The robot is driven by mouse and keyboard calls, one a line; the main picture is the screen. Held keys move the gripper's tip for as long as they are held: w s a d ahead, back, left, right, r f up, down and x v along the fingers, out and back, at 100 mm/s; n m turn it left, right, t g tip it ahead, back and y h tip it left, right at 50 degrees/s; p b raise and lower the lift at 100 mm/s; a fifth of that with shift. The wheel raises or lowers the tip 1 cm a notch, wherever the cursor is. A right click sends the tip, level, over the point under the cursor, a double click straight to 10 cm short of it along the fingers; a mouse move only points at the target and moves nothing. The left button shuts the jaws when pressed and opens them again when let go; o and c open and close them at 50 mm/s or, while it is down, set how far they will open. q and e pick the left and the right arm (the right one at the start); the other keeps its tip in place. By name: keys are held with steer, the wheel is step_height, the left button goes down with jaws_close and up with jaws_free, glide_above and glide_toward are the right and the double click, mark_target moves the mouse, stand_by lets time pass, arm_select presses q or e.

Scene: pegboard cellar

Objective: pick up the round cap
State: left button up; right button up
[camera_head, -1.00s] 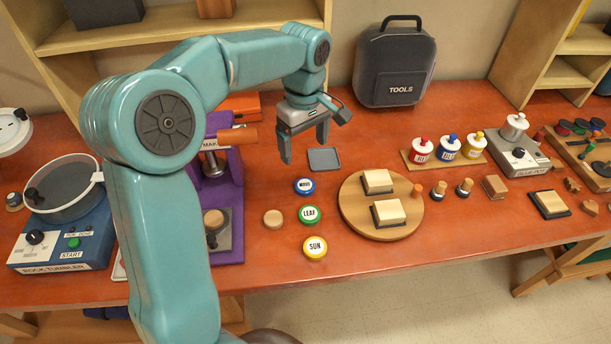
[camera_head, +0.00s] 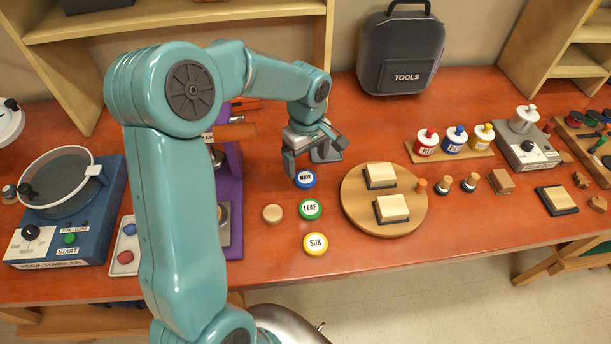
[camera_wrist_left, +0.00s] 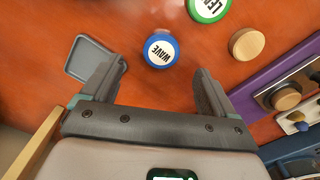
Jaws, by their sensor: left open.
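The plain round wooden cap (camera_head: 273,213) lies flat on the red-brown bench, left of the green LEAF disc (camera_head: 310,209). It also shows in the left wrist view (camera_wrist_left: 247,44), beyond and to the right of the fingers. My left gripper (camera_head: 313,163) is open and empty, behind the blue WAVE disc (camera_head: 305,179) and apart from the cap. In the left wrist view the WAVE disc (camera_wrist_left: 161,50) sits just ahead of the gap between the fingers. My right gripper is not in view.
A yellow SUN disc (camera_head: 315,243) lies in front of LEAF. A round wooden board (camera_head: 355,207) with two blocks stands to the right. A purple stand (camera_head: 233,180) and the blue rock tumbler (camera_head: 70,240) are left. The bench in front of the cap is clear.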

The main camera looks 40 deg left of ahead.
mark_target(306, 178)
arm_select(q)
steer(key=shift+s+d+f, duration=0.1)
steer(key=shift+s+f, duration=0.05)
steer(key=shift+f, duration=0.45)
step_height(306, 178, down, 4)
steer(key=shift+p, duration=0.75)
steer(key=shift+f, duration=0.2)
steer(key=c, duration=1.1)
